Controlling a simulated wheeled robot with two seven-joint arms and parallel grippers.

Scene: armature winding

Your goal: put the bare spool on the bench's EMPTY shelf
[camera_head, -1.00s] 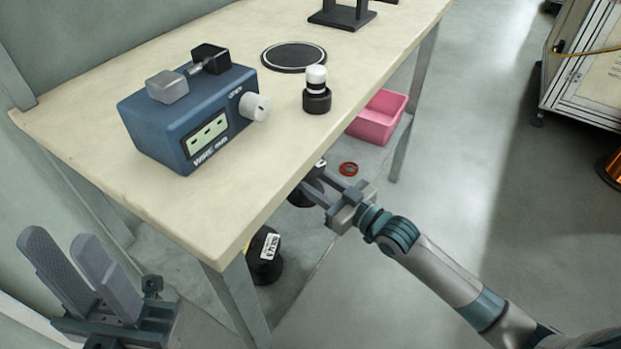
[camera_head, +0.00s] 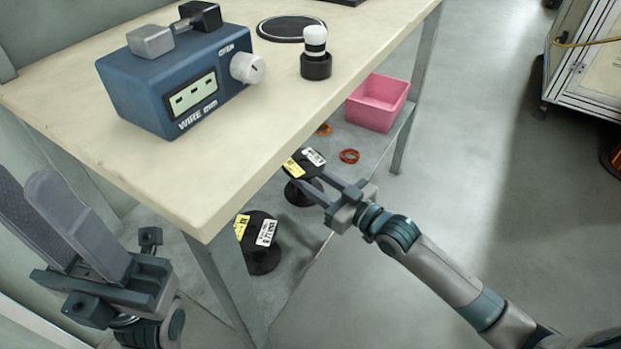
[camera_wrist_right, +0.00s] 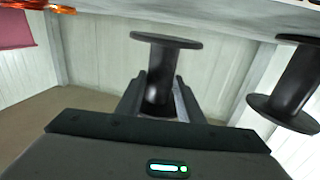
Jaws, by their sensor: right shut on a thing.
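A black bare spool (camera_head: 303,165) with yellow and white labels on its top flange is on the bench's lower shelf level (camera_head: 375,145). My right gripper (camera_head: 318,191) is shut on its core. In the right wrist view the core of this spool (camera_wrist_right: 160,88) sits between the two fingers, with no wire on it. I cannot tell whether it touches the shelf. A second black spool (camera_head: 262,243) stands nearer, under the bench's front corner; it also shows in the right wrist view (camera_wrist_right: 295,85). My left gripper (camera_head: 60,225) is open and empty at lower left.
The bench top (camera_head: 250,140) overhangs the spools. On it are a blue wire gauge (camera_head: 180,85), a black-and-white bottle (camera_head: 315,55) and a round pad (camera_head: 290,28).

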